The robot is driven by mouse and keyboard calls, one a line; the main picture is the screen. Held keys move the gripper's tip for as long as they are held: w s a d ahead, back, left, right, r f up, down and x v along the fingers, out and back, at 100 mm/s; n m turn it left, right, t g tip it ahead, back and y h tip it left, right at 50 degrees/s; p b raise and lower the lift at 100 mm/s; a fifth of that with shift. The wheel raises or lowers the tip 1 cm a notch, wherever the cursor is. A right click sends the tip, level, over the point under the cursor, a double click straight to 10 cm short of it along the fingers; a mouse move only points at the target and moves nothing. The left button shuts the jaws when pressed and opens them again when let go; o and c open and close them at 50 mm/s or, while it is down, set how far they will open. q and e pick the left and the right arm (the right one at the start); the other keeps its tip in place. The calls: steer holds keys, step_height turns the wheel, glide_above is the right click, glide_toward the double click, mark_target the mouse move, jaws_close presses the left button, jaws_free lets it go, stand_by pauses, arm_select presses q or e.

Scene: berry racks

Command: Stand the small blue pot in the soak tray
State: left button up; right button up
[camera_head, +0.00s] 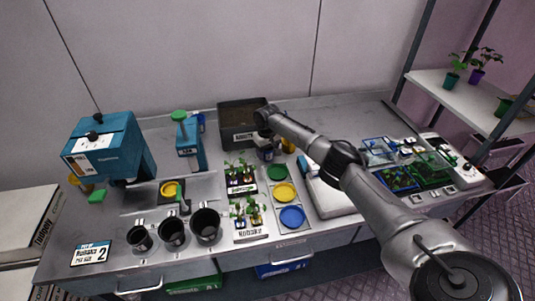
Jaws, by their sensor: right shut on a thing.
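The soak tray (228,140) is a dark grey open box with a label on its front, at the back middle of the bench. My right gripper (265,138) is at the tray's front right corner, pointing down. It is shut on a small dark bluish thing (267,154), which appears to be the small blue pot. My wrist and fingers hide much of it. I cannot tell whether the pot touches the bench, and it shows in front of the tray, not in it. My left gripper is not in view.
Seedling holders (251,236) and green, yellow and blue discs (284,192) lie in front of the tray. A teal machine (105,150) and black cups (206,226) stand left.

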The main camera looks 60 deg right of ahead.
step_height(320, 180, up, 9)
steer(key=shift+f+p, duration=0.2)
steer(key=shift+p, duration=0.75)
steer(key=a+r+m, duration=0.2)
steer(key=a+r, duration=0.1)
steer(key=a, duration=0.5)
steer(key=a+r+m, duration=0.1)
steer(key=a+r, duration=0.2)
steer(key=a, duration=0.6)
steer(key=s+a+r+n, duration=0.2)
steer(key=s+a+n, duration=0.2)
steer(key=a, duration=0.9)
steer(key=s+a+r+n, duration=0.2)
steer(key=s+a+n, duration=0.15)
steer(key=a, duration=0.95)
steer(key=s+r+p, duration=0.4)
steer(key=r+p, duration=1.1)
steer(key=p, duration=0.1)
steer(key=s+r+p, duration=0.4)
steer(key=r+p, duration=1.1)
steer(key=p, duration=0.2)
steer(key=shift+a+r+n, duration=0.15)
steer(key=shift+r+n, duration=0.25)
steer(key=shift+n, duration=0.05)
